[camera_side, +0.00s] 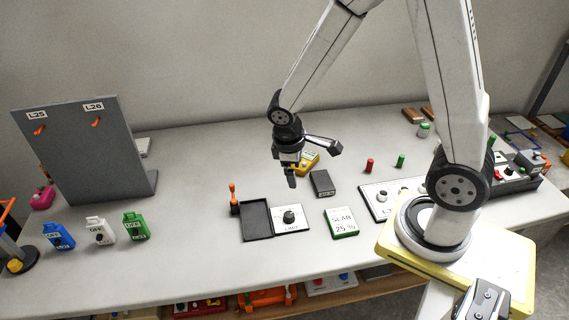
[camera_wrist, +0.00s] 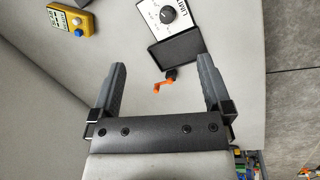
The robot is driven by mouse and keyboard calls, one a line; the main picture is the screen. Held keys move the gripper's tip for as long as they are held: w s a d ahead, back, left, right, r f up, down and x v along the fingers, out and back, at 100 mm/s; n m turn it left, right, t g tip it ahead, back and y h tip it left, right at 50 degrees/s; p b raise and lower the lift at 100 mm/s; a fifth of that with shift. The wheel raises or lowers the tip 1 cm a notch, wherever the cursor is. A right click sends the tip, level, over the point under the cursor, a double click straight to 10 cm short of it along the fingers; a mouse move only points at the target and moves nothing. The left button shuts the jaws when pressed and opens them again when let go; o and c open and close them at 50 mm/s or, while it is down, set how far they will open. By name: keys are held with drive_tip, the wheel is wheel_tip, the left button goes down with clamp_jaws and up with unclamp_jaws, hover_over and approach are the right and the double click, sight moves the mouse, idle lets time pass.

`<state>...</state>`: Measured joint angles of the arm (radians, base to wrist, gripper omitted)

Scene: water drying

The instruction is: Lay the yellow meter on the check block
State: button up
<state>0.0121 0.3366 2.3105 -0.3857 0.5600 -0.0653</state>
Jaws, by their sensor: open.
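The yellow meter (camera_side: 311,160) lies on the table behind my gripper in the side view, partly hidden by it. In the wrist view the meter (camera_wrist: 72,19) is at the upper left, outside the span of the fingers. A dark grey block (camera_side: 322,183) with a small white label, which may be the check block, stands just in front of the meter. My gripper (camera_side: 291,175) is above the table, left of the meter and the block. In the wrist view its two fingers (camera_wrist: 161,75) are wide apart with nothing held between them.
A black tray (camera_side: 256,220) adjoins a white dial plate (camera_side: 289,225), with an orange-handled piece (camera_side: 233,195) beside it. A green-edged slab marked 25 % (camera_side: 341,223) lies right. The table between is clear.

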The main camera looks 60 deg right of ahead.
drive_tip(key=w+d+f+n+g+h, duration=0.2)
drive_tip(key=w+d+f+n+h, duration=0.45)
drive_tip(key=d+f, duration=0.25)
drive_tip(key=n+t+h, duration=0.2)
drive_tip(key=n+h, duration=0.3)
drive_tip(key=n, duration=0.2)
approach(303, 161)
drive_tip(key=shift+y, duration=0.25)
drive_tip(key=shift+x, duration=3.8)
drive_tip(key=shift+s, duration=0.1)
drive_tip(key=shift+r, duration=0.1)
clamp_jaws()
drive_tip(key=shift+r, duration=0.15)
